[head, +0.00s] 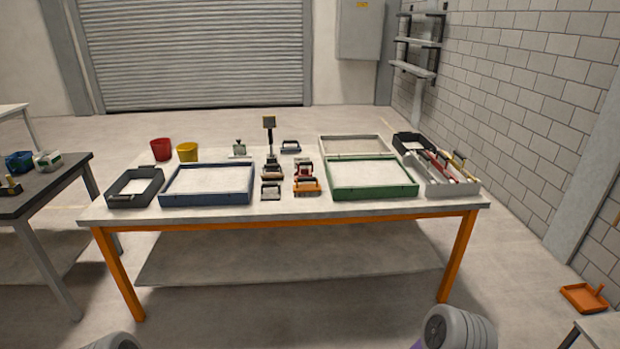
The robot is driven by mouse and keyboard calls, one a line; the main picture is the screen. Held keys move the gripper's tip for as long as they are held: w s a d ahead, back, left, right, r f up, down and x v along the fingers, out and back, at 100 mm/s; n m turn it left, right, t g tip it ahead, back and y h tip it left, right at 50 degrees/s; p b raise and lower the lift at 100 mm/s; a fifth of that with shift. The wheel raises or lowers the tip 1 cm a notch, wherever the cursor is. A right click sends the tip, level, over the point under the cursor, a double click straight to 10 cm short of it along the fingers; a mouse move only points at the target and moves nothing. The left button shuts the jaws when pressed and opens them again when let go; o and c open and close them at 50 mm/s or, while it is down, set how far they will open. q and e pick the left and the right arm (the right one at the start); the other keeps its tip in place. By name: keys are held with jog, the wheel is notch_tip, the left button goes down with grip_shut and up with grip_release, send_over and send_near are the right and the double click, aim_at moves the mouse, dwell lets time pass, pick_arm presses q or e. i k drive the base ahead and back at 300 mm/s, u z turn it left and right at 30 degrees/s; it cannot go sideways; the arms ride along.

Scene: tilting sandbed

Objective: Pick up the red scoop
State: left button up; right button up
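The table (320,211) with orange legs stands in front of me. A light grey bin (447,188) at its right end holds several long tools, with red (446,168) and yellow among their colours. One of these red tools may be the scoop, but they are too small to tell apart. A small red and dark item (303,167) stands mid-table, its kind unclear. Neither gripper shows; only rounded grey parts of my arms appear at the bottom edge, well short of the table.
A blue-rimmed sand tray (206,199) and a green-rimmed one (374,193) fill much of the table. A dark bin (135,200), red bucket (161,149) and yellow bucket (187,152) stand left. An orange pan (583,298) lies low at right. Floor before the table is clear.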

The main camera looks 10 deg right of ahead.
aim_at(307, 172)
jog(key=z, duration=0.6)
jog(key=i, duration=2.45)
jog(key=u, duration=1.25)
